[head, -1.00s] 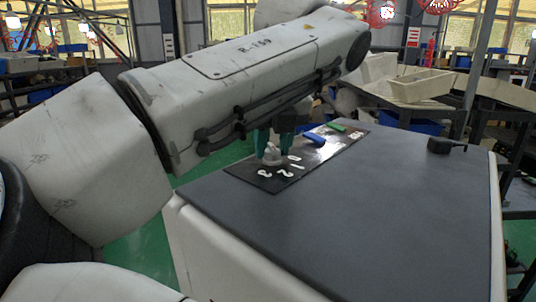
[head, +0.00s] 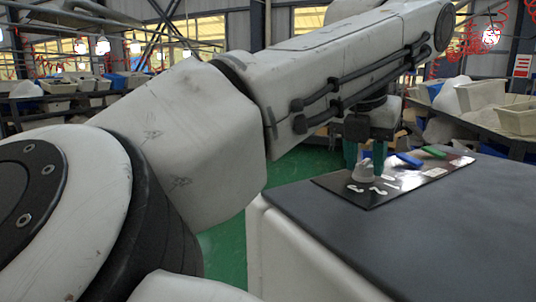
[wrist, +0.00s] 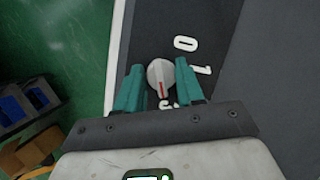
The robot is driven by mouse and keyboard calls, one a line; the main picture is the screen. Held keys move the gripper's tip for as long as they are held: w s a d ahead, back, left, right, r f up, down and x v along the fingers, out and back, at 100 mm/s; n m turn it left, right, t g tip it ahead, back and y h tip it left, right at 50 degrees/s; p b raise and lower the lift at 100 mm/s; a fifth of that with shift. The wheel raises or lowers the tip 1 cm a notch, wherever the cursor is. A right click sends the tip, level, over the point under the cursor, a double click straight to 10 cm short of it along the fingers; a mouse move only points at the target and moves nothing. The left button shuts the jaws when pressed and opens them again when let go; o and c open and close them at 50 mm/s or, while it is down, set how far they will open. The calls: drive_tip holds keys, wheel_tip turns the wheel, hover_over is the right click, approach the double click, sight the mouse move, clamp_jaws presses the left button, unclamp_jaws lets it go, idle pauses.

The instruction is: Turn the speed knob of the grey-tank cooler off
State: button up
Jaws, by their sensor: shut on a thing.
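The pale grey speed knob (head: 362,172) stands on a black panel (head: 372,197) at the edge of the cooler's dark grey top (head: 460,215). In the wrist view the round knob (wrist: 158,72) has a red pointer line aimed toward the bottom of the picture, near a partly hidden digit (wrist: 167,104). A white 0 (wrist: 185,44) and a white 1 (wrist: 204,70) are printed to its upper right and right. My gripper (head: 365,176) points down with its green fingers either side of the knob. In the wrist view the fingers (wrist: 160,75) are shut on it.
A blue handle (head: 410,160) and a green handle (head: 434,152) sit further along the panel, right of my gripper. A white label (head: 434,172) lies near them. Crates and shelves (head: 500,115) stand behind. Green floor (head: 222,250) shows left of the cooler.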

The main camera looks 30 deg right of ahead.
idle(0.4)
drive_tip(key=o, duration=1)
drive_tip(key=p+v, duration=0.4)
drive_tip(key=v, duration=0.3)
drive_tip(key=shift+a+r, duration=0.1)
drive_tip(key=shift+r, duration=0.05)
